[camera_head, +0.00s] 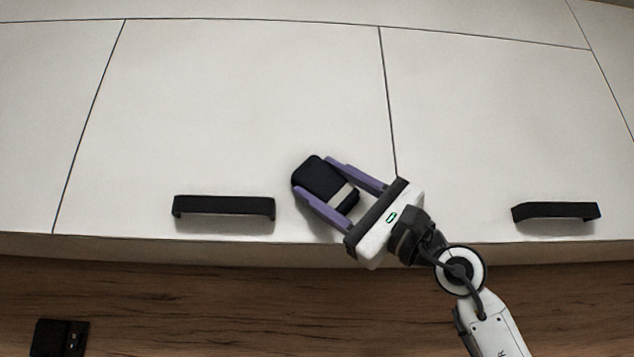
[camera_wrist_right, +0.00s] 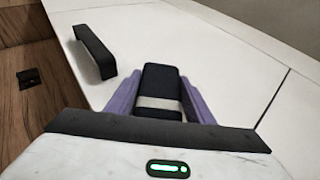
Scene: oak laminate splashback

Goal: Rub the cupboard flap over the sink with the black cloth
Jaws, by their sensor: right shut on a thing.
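The black cloth (camera_head: 319,183) is a dark, folded block with a pale band around it. My right gripper (camera_head: 341,184) is shut on it, with one purple finger along each side. The cloth also shows between the fingers in the right wrist view (camera_wrist_right: 160,85). It is at the white cupboard flap (camera_head: 240,110), near the flap's lower right part and right of its black handle (camera_head: 224,208). I cannot tell whether the cloth touches the flap. The sink is not in view. My left gripper is not in view.
More white cupboard fronts lie on both sides; the right one has a black handle (camera_head: 556,211). Below runs the wood splashback (camera_head: 250,300) with a black socket (camera_head: 59,338). The flap's upper area is clear; its handle sticks out.

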